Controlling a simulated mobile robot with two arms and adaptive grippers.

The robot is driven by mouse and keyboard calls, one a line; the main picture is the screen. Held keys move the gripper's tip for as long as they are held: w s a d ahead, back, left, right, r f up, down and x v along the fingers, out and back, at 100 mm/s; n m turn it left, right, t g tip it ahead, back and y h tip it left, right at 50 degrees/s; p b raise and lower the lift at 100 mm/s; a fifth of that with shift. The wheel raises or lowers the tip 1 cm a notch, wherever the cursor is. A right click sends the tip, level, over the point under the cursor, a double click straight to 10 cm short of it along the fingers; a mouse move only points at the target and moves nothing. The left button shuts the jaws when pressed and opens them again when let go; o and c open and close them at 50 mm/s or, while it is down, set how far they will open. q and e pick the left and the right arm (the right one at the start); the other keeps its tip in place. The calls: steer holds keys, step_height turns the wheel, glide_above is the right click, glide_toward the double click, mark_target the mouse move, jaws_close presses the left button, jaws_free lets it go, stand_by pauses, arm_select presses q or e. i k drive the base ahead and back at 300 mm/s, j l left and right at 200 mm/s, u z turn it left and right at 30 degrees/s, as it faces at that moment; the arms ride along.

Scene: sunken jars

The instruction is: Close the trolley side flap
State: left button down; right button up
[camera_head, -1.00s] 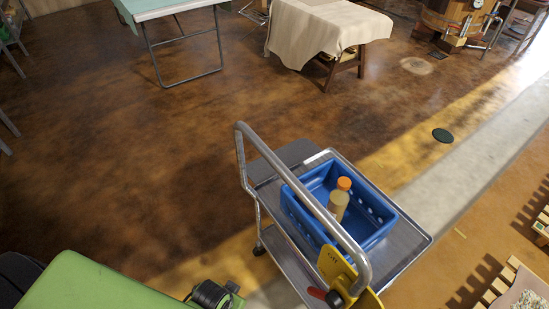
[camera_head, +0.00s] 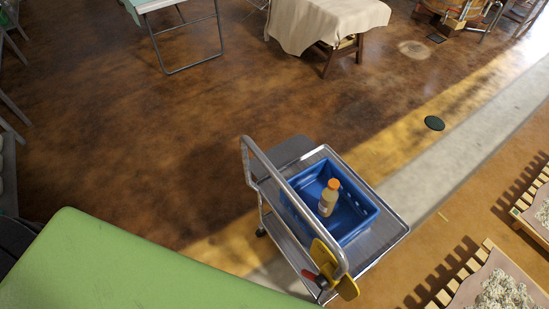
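The trolley (camera_head: 384,236) is a grey metal cart with a tubular push handle (camera_head: 292,197) on its near left side. A dark grey panel (camera_head: 288,152), which looks like the side flap, sticks out from the trolley's far left side, about level with the top tray. It looks open, though its exact angle and hinge are hard to tell. A blue crate (camera_head: 356,226) sits on the top tray and holds a bottle with an orange cap (camera_head: 328,200). Yellow plates (camera_head: 325,256) and a red-tipped part are near the handle's lower end. Neither gripper is in view.
A large green flat surface (camera_head: 130,265) fills the lower left, close to the trolley. Slatted wooden pallets (camera_head: 455,290) lie at right. A cloth-covered table (camera_head: 325,20) and a folding table stand at the back. The brown floor left of and beyond the trolley is clear.

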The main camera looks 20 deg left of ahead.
mark_target(280, 156)
steer(key=k+j+z, duration=0.1)
steer(key=j, duration=0.35)
steer(key=k+j+z, duration=0.1)
steer(key=j, duration=0.3)
steer(key=k+j+z, duration=0.15)
steer(key=k+j, duration=0.15)
steer(key=k+j+z, duration=0.1)
steer(key=j, duration=0.4)
steer(key=k+j+z, duration=0.1)
steer(key=k+j, duration=0.2)
